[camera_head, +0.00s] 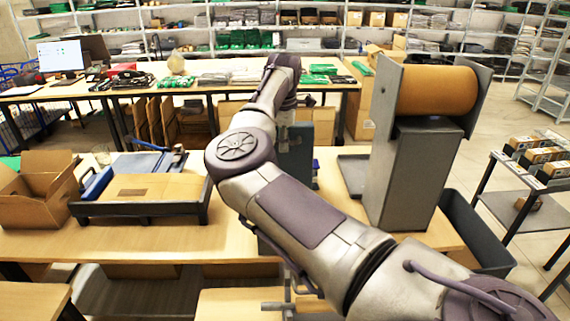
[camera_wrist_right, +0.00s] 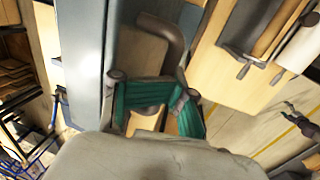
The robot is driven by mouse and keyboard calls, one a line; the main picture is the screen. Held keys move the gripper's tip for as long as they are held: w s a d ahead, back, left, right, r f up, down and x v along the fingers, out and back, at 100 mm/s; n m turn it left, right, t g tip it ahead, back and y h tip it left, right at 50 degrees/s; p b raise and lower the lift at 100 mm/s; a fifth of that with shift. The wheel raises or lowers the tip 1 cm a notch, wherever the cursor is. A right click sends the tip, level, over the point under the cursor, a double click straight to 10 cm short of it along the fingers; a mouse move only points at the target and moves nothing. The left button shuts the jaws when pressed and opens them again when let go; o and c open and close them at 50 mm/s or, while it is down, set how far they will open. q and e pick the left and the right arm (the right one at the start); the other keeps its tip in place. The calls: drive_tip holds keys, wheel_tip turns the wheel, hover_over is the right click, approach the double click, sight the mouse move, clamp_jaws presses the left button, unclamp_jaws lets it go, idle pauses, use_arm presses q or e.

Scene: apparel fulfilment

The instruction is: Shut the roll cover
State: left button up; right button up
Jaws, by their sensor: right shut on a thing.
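A blue-grey upright unit (camera_head: 300,155) stands on the table in the middle of the head view, partly hidden behind my right arm. In the right wrist view a blue-grey panel (camera_wrist_right: 125,45) carries a dark loop handle (camera_wrist_right: 178,42). My right gripper (camera_wrist_right: 160,95), with green fingers, is shut on this handle near its lower end. In the head view my right arm hides most of the unit and the gripper's contact. I cannot tell how far the cover is open. My left gripper is not in view.
A grey stand (camera_head: 400,180) with a large brown paper roll (camera_head: 437,90) is to the right. An open carton (camera_head: 38,192) and a dark tray (camera_head: 140,208) with flat cardboard lie left. A dark bin (camera_head: 478,235) stands beside the table. Bare tabletop (camera_head: 225,240) shows in front.

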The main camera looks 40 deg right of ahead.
drive_tip(key=w+d+p, duration=0.1)
drive_tip(key=p, duration=0.1)
drive_tip(key=w+d+r+p, duration=0.1)
drive_tip(key=w, duration=0.1)
drive_tip(key=shift+w+d+r+p, duration=0.1)
drive_tip(key=shift+d+r+p, duration=0.05)
drive_tip(key=shift+d+p, duration=0.25)
drive_tip(key=shift+w+d+p, duration=0.25)
drive_tip(key=shift+w+p, duration=0.05)
drive_tip(key=shift+w, duration=0.05)
drive_tip(key=shift+f, duration=0.2)
